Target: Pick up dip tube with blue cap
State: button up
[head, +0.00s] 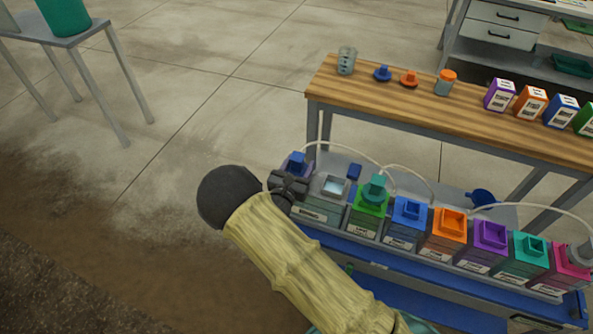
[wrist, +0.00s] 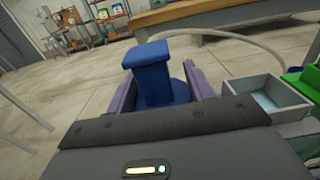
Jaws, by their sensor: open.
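The dip tube's blue cap (head: 297,159) stands upright at the left end of the row of tanks, with purple around its base. In the wrist view the blue cap (wrist: 152,72) rises straight ahead, just beyond the dark edge of my gripper, between two purple sides. A pale hose (wrist: 235,38) arches away behind it. My gripper (head: 288,184) is open, close in front of the cap on the near side. The tube below the cap is hidden.
An open grey tank (head: 333,187) stands right beside, then a green tank (head: 369,200) and several coloured ones along the blue-edged skid (head: 400,262). Pale hoses arch over the row. A wooden bench (head: 420,112) with small parts stands behind.

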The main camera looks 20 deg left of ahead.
jog(key=shift+w+a+r, duration=0.1)
jog(key=shift+w, duration=0.6)
jog(key=shift+w, duration=0.2)
